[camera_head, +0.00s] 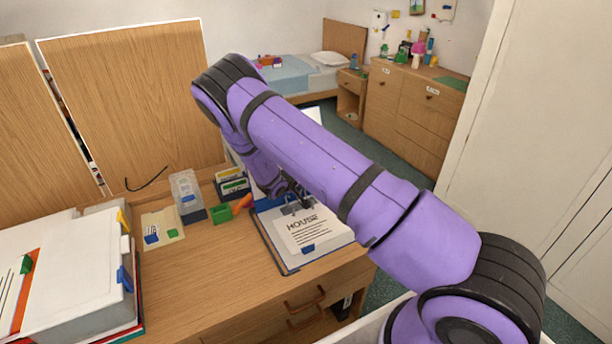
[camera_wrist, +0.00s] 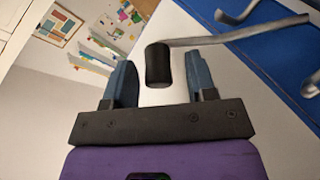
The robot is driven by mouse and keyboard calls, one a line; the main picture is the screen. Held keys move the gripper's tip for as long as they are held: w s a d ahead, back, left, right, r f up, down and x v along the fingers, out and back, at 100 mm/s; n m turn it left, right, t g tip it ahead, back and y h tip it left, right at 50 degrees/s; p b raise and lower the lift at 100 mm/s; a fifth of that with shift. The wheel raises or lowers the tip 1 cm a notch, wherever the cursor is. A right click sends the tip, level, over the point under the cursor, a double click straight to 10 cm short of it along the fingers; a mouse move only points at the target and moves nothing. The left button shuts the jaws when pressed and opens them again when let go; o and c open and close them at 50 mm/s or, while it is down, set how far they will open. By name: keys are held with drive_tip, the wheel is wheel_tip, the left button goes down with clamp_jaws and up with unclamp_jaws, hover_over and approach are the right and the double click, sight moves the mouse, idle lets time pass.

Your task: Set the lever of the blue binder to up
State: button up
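The blue binder (camera_head: 279,254) lies open on the desk, with a white sheet headed "HOUSE" (camera_head: 310,228) on it. In the wrist view its blue inside (camera_wrist: 293,88) shows at the right. The binder's lever (camera_wrist: 240,32) is a metal bar with a black cylindrical knob (camera_wrist: 158,66) at its end. My gripper (camera_wrist: 155,62) is open, with one blue-grey finger on each side of the knob and visible gaps between. In the head view my purple arm reaches over the binder; my gripper (camera_head: 285,190) is mostly hidden, and so is the lever.
A stack of papers and folders (camera_head: 70,280) fills the desk's left. Wooden boards (camera_head: 135,100) stand behind. The desk's front middle (camera_head: 205,285) is clear.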

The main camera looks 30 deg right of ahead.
drive_tip(key=v, duration=1)
drive_tip(key=shift+s+a+r, duration=0.2)
drive_tip(key=shift+a, duration=0.1)
